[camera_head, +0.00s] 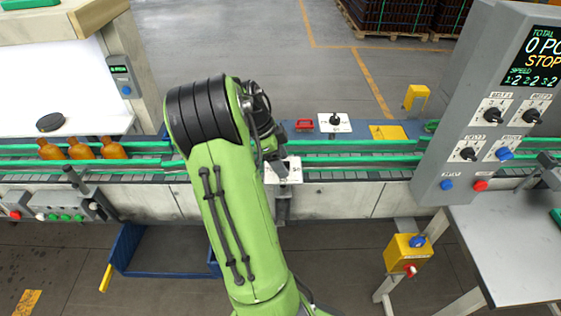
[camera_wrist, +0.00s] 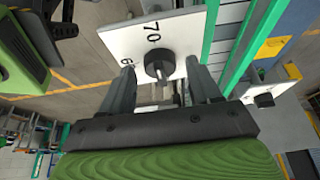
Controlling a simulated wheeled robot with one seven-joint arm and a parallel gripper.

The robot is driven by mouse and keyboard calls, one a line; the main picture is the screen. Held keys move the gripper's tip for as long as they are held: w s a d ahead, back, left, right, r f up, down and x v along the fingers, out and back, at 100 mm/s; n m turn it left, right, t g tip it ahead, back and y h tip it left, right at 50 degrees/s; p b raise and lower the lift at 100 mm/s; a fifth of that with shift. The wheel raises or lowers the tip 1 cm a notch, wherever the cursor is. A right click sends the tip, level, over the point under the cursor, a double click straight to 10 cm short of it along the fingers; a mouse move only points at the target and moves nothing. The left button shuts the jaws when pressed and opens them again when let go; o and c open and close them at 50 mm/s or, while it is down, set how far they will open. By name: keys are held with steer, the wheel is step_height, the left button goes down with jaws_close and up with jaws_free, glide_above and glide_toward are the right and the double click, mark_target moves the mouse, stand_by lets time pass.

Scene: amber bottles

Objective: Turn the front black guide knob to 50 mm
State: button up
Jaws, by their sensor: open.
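The front black guide knob (camera_wrist: 157,65) sits on a white scale plate (camera_wrist: 178,30) in the wrist view. The plate shows a "70" and part of another number beside the knob; I cannot read the knob's setting. In the head view the front plate (camera_head: 293,172) is on the near side of the conveyor, and my gripper hides the knob there. My gripper (camera_wrist: 160,64) is open, with one finger on each side of the knob and visible gaps between. In the head view, my gripper (camera_head: 276,165) is over the plate.
A second black knob on a white plate (camera_head: 335,122) stands across the conveyor (camera_head: 340,160). Green rails run along the belt. Several amber bottles (camera_head: 82,150) stand at left. A grey control panel (camera_head: 480,110) rises at right, and a yellow button box (camera_head: 408,254) stands below it.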

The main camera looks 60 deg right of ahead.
steer(key=shift+f, duration=0.1)
steer(key=c, duration=1)
steer(key=shift+n, duration=0.3)
